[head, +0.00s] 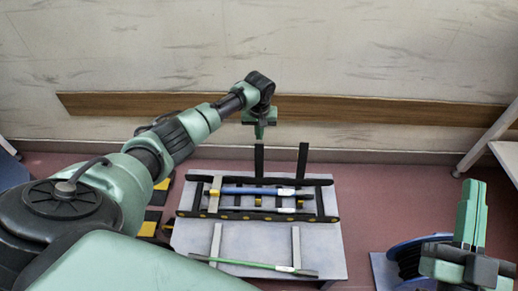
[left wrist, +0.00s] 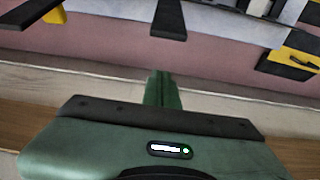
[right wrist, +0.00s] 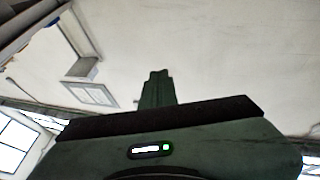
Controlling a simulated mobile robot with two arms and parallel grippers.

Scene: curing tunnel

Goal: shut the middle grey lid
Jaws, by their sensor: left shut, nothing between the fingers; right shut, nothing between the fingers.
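Two narrow dark grey upright flaps, one at left (head: 259,160) and one at right (head: 303,160), stand at the back of the black rack (head: 328,205). I cannot tell for sure which part is the middle grey lid; the left flap may be it, standing open. Dark flaps also show in the left wrist view (left wrist: 168,20). My left gripper (head: 259,131) is shut and empty, pointing down just behind and above the left flap. My right gripper (head: 472,195) is shut and empty, pointing up at the far right, away from the rack. No lid shows in the right wrist view.
The rack stands on a pale table (head: 255,236). A blue rod (head: 245,191) lies across the rack, and a green rod (head: 260,265) lies nearer on grey bars. A wooden wall rail (head: 350,110) runs behind. A dark blue reel (head: 405,257) stands at right.

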